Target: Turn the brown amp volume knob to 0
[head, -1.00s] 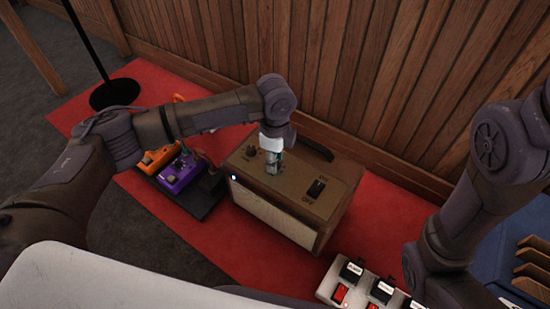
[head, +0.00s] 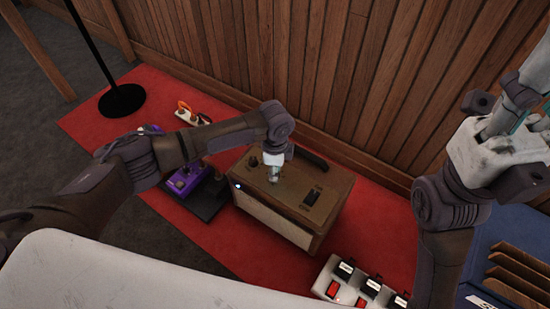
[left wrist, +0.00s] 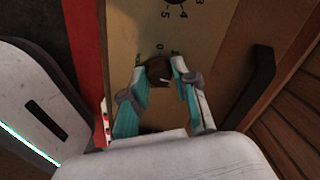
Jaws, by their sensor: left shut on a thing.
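The brown amp (head: 318,222) stands on the red mat, with its control panel facing up. My left gripper (head: 274,177) reaches down onto the panel. In the left wrist view the left gripper's teal fingers (left wrist: 160,85) are shut on a dark round knob (left wrist: 158,72), one on each side. A 0 is printed just above the knob, and a short pale mark shows on its lower right part. The fingers hide some of the scale. My right gripper (head: 515,125) is raised at the upper right, partly cut off, away from the amp.
Another knob (head: 252,162) and a dark ON/OFF switch (head: 311,197) are on the panel. A purple pedal (head: 184,182) sits left of the amp. A switched power strip (head: 345,283) lies at the front right. A wooden wall (head: 300,80) stands behind. Red mat (head: 385,215) is bare right of the amp.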

